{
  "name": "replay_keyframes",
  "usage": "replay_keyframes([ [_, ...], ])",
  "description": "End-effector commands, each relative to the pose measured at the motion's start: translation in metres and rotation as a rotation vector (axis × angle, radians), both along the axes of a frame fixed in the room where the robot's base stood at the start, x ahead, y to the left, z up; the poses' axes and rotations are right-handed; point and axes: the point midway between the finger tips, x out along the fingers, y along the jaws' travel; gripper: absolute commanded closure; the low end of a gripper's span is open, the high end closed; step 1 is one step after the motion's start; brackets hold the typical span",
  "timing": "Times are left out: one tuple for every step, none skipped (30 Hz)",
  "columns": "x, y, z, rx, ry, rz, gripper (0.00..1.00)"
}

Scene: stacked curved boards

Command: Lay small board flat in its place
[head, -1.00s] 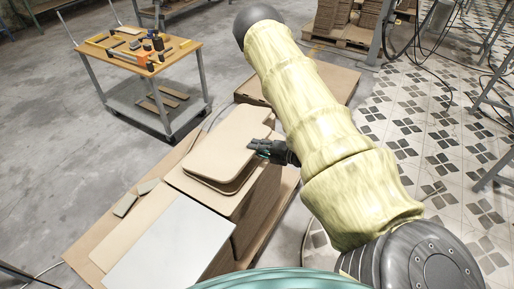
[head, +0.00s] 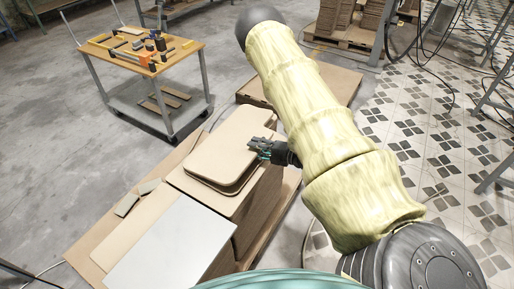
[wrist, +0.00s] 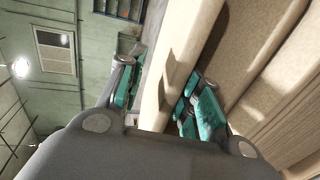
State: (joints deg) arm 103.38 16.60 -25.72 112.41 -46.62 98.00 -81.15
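The small board, a pale tan panel with rounded corners (head: 222,148), lies on top of the stack in the head view, over another rounded board whose edge shows below it. My gripper (head: 262,148) is at its right edge. In the wrist view the board's edge (wrist: 178,75) passes between the fingers of my gripper (wrist: 160,98). The fingers are apart: a gap shows between the left finger and the board, while the right finger is close to its other face. Whether the right finger touches is hidden. The board looks about flat on the stack.
A white-grey panel (head: 170,245) lies in front of the stack. Two small offcuts (head: 126,205) lie on the brown base board at left. A tool cart (head: 145,90) stands behind at left, and a low cardboard stack (head: 335,85) behind at right.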

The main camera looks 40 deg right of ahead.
Motion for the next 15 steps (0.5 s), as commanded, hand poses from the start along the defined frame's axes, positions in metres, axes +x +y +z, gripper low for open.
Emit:
replay_keyframes([
  [0.000,0.000,-0.001,0.000,0.000,0.000,0.67],
  [0.000,0.000,-0.002,0.000,0.000,0.000,0.67],
  [0.000,0.000,-0.003,0.000,0.000,0.000,0.67],
  [0.000,0.000,-0.004,0.000,0.000,0.000,0.67],
  [0.000,0.000,-0.005,0.000,0.000,0.000,0.67],
  [-0.001,-0.001,-0.006,0.000,0.000,0.000,0.67],
  [-0.001,-0.001,-0.007,0.000,0.000,0.000,0.67],
  [-0.001,-0.001,-0.007,0.000,0.000,0.000,0.67],
  [-0.001,-0.001,-0.008,0.000,0.000,0.000,0.67],
  [-0.001,-0.001,-0.009,0.000,-0.001,0.000,0.67],
  [-0.001,-0.001,-0.010,0.000,-0.001,0.000,0.67],
  [-0.001,-0.001,-0.011,-0.001,-0.001,0.000,0.67],
  [-0.001,-0.001,-0.012,0.000,-0.001,0.000,0.67],
  [-0.001,-0.001,-0.013,-0.001,-0.001,0.000,0.67],
  [-0.002,-0.001,-0.014,-0.001,0.000,0.000,0.67],
])
